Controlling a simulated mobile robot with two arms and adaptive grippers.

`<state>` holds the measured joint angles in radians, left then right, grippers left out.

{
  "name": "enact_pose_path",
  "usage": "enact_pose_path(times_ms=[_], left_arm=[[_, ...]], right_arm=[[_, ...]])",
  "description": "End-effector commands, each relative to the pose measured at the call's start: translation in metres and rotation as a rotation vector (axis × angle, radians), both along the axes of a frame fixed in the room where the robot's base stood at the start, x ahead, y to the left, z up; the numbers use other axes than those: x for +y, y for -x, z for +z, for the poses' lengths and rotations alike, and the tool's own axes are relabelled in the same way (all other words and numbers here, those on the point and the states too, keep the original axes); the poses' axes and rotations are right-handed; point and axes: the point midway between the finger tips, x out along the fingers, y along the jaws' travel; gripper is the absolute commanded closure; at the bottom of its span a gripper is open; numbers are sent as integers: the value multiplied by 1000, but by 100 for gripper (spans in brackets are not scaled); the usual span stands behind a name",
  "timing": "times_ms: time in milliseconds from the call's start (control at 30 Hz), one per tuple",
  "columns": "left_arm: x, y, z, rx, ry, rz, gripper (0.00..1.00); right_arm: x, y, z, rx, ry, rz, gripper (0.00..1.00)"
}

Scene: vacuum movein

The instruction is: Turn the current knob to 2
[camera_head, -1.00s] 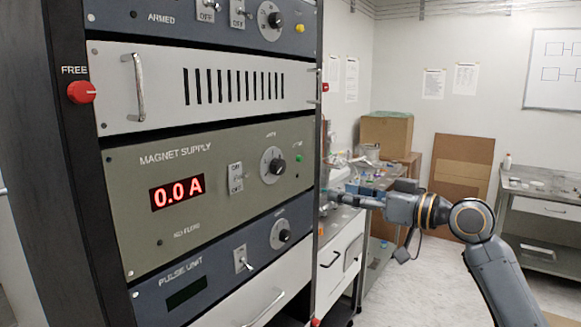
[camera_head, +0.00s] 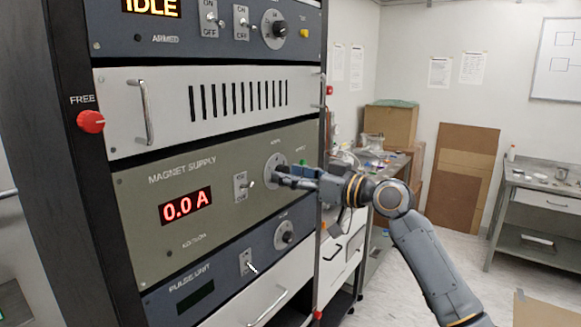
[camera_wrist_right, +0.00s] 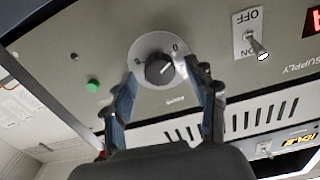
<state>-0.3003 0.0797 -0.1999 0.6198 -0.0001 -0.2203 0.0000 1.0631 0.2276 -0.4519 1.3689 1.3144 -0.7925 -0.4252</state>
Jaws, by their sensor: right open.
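The magnet supply panel (camera_head: 135,200) is olive-grey, with a red display (camera_head: 186,206) reading 0.0 A. Its current knob is a black knob on a pale round dial; in the head view my gripper hides the knob and only part of the dial (camera_head: 270,166) shows. In the right wrist view the knob (camera_wrist_right: 159,70) sits between and just beyond the fingertips, its white mark slanting toward the upper right. My right gripper (camera_head: 280,175) is open in front of the dial, and it also shows in the wrist view (camera_wrist_right: 165,80). My left gripper is not in view.
A toggle switch (camera_head: 246,185) sits left of the dial, and a green button (camera_wrist_right: 93,86) is on its other side. The pulse unit panel (camera_head: 215,270) with its own knob (camera_head: 287,237) is below. A cluttered bench (camera_head: 375,165) stands behind the rack.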

Motion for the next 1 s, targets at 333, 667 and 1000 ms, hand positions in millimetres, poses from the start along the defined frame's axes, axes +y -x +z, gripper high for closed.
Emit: enact_pose_path(times_ms=[333, 667, 1000], left_arm=[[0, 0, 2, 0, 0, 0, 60], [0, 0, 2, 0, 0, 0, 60], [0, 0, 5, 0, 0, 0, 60]], right_arm=[[4, -3, -1, 0, 0, -1, 42], [4, -3, -1, 0, 0, -1, 97], [4, -3, 0, 51, -38, -1, 97]])
